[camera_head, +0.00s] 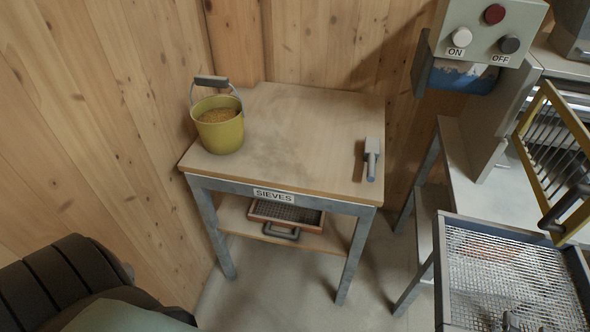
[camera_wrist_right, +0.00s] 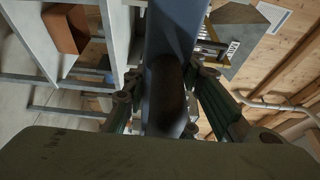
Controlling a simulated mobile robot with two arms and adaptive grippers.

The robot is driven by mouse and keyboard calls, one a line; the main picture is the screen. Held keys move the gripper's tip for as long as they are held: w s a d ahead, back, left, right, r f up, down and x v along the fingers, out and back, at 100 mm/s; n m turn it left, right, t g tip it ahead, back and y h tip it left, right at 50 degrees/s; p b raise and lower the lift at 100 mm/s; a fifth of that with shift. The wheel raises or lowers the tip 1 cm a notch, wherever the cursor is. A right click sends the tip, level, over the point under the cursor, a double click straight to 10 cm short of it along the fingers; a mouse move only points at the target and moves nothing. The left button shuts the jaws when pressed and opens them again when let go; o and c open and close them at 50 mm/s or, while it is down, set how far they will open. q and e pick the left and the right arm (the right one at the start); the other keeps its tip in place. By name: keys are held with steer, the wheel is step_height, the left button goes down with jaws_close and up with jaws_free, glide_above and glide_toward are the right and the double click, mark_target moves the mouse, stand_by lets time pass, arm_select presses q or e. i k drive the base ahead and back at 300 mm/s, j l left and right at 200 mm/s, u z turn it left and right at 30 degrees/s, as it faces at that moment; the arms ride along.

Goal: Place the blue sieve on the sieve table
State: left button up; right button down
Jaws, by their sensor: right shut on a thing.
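The blue sieve (camera_head: 448,290), with a blue-grey frame and wire mesh, is at the lower right of the head view, its near part cut off. It is well to the right of the sieve table (camera_head: 310,108), a wooden top on grey metal legs with a "SIEVES" label. In the right wrist view, my right gripper (camera_wrist_right: 163,88) is shut on the dark handle of the blue sieve (camera_wrist_right: 172,30). My left gripper is not in view.
A yellow bucket of grain (camera_head: 220,136) stands on the table's left side. A grey-handled tool (camera_head: 372,160) lies at its right edge. The middle top is clear. An orange-framed sieve (camera_head: 287,214) is on the lower shelf. A yellow sieve (camera_head: 537,112) and ON/OFF box (camera_head: 486,42) are right.

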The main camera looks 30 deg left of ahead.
mark_target(302, 150)
steer(key=i+j+u, duration=0.1)
steer(key=i+j, duration=0.1)
steer(key=j, duration=1.25)
steer(key=i+z, duration=0.05)
